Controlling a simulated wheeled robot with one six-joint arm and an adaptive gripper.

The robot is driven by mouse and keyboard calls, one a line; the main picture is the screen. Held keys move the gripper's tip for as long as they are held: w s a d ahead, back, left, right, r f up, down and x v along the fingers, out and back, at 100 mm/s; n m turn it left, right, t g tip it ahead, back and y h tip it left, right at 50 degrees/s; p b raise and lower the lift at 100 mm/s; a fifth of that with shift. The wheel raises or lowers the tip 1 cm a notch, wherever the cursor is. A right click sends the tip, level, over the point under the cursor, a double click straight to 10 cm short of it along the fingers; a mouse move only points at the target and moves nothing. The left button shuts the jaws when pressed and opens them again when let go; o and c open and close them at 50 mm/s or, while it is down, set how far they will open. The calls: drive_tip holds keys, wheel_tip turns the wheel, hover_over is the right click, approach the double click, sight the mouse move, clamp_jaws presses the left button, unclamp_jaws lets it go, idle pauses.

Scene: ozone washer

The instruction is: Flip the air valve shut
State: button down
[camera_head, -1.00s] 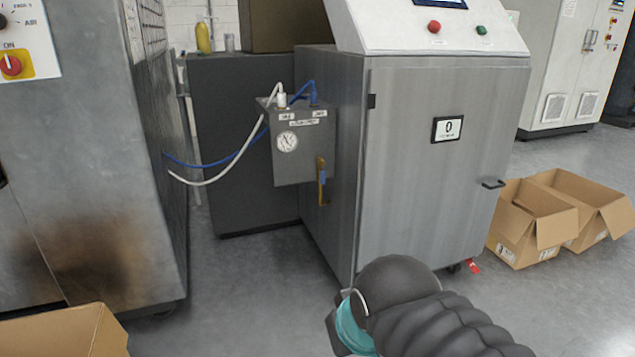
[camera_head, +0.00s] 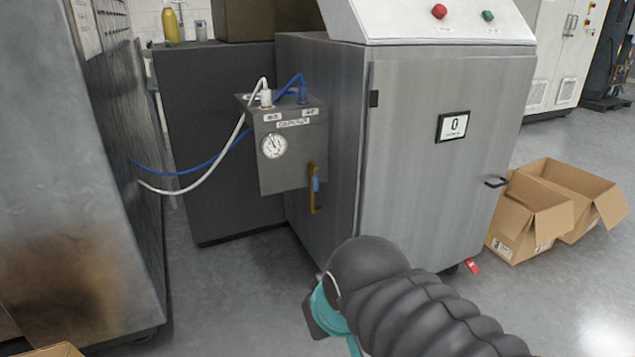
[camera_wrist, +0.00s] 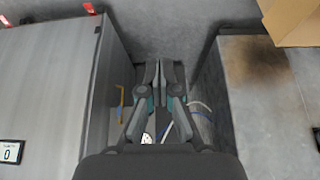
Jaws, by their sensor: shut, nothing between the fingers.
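The air valve's lever (camera_head: 313,188) is a narrow brass-coloured handle with a blue part, upright on the right side of a grey box. The grey box (camera_head: 283,178) carries a round gauge (camera_head: 274,146) and white and blue hoses on top, and is fixed to the side of the grey cabinet. In the wrist view the yellowish lever (camera_wrist: 121,104) shows left of my gripper (camera_wrist: 160,66). My gripper is shut and empty, apart from the lever. The gauge is partly hidden behind the fingers there. In the head view my arm shows at the bottom, with the fingertips not visible.
The grey cabinet (camera_head: 440,200) with a display stands right of the valve box. A large scorched metal machine (camera_head: 70,190) stands at the left. White and blue hoses (camera_head: 190,184) cross the gap between. Cardboard boxes (camera_head: 530,225) lie at the right. Floor in front is clear.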

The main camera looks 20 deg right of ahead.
drive_tip(key=m+t+h+b, duration=0.7)
drive_tip(key=m+t, duration=0.5)
drive_tip(key=m, duration=1)
approach(314, 177)
drive_tip(key=s+d+f+y, duration=0.1)
drive_tip(key=s+d+f, duration=0.1)
drive_tip(key=d, duration=0.1)
drive_tip(key=shift+d+f+y, duration=0.15)
drive_tip(key=shift+f+y, duration=0.05)
drive_tip(key=shift+y, duration=0.2)
drive_tip(key=shift+w, duration=0.1)
drive_tip(key=x, duration=0.9)
drive_tip(key=shift+w+d+n, duration=0.2)
drive_tip(key=shift+w+n, duration=0.1)
drive_tip(key=shift+w, duration=0.05)
drive_tip(key=shift+a+f, duration=0.15)
drive_tip(key=shift+a, duration=0.05)
